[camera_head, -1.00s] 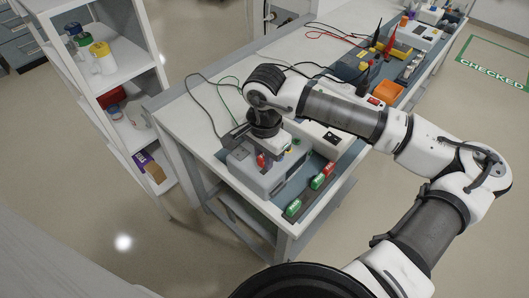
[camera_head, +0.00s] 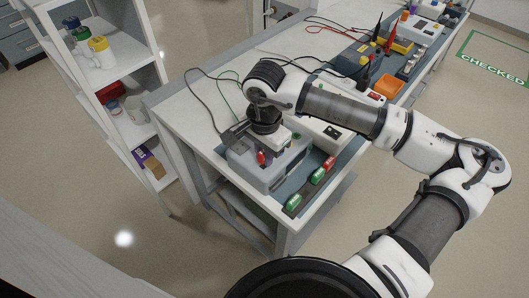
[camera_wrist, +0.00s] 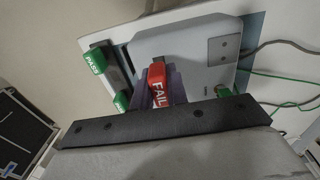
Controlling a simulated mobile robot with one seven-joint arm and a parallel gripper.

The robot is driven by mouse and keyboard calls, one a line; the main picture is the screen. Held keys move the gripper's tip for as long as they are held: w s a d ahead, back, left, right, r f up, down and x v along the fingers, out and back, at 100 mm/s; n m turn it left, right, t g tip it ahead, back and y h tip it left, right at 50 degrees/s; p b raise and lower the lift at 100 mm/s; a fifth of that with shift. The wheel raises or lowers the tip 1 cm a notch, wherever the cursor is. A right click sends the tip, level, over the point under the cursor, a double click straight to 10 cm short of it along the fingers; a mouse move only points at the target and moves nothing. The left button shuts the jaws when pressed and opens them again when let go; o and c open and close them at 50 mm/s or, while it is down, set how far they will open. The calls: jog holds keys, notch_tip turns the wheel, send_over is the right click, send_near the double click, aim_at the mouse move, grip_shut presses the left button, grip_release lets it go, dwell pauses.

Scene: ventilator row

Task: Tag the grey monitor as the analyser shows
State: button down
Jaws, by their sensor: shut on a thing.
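The grey monitor (camera_head: 246,168) stands on the near end of the bench, and its pale casing also fills the upper middle of the wrist view (camera_wrist: 190,42). My gripper (camera_head: 262,152) is over it, shut on a red tag (camera_head: 261,158). In the wrist view the red tag (camera_wrist: 158,88) reads FAIL and sits between the fingers (camera_wrist: 160,92). I cannot tell whether the tag touches the monitor.
A dark rack along the bench's front edge holds green tags (camera_head: 292,201) and a red tag (camera_head: 330,162); a green one reads PASS in the wrist view (camera_wrist: 93,61). Cables lie behind the monitor. A shelf with bottles (camera_head: 101,52) stands left. An orange bin (camera_head: 388,88) is farther back.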

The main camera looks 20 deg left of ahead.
jog(key=shift+f+b, duration=0.8)
jog(key=shift+b, duration=0.1)
dwell(0.4)
jog(key=c, duration=1.3)
grip_release()
jog(key=shift+r, duration=0.1)
